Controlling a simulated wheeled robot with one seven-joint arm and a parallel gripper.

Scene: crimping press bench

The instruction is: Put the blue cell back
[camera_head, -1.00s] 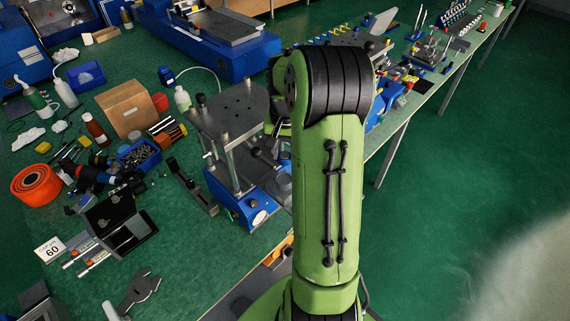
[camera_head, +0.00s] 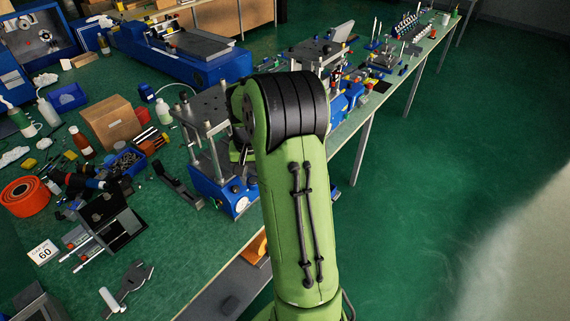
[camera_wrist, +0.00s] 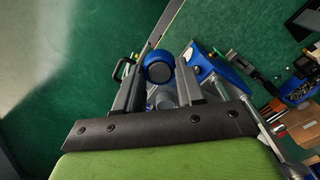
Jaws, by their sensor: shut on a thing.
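The blue cell (camera_wrist: 158,66) shows in the wrist view as a short blue round piece with a dark face. My gripper (camera_wrist: 158,72) has its two grey fingers on either side of the cell and is shut on it. In the head view my green arm hides the gripper and the cell. The near press (camera_head: 208,150), with steel posts, a grey top plate and a blue base, stands just left of my arm. Its blue base also shows in the wrist view (camera_wrist: 207,62), right of the fingers. The place for the cell cannot be made out.
The green bench (camera_head: 180,275) holds a cardboard box (camera_head: 110,123), an orange roll (camera_head: 26,196) and a grey wrench-like tool (camera_head: 130,285). A large blue machine (camera_head: 185,50) stands behind. Open floor (camera_head: 440,190) lies to the right of the bench edge.

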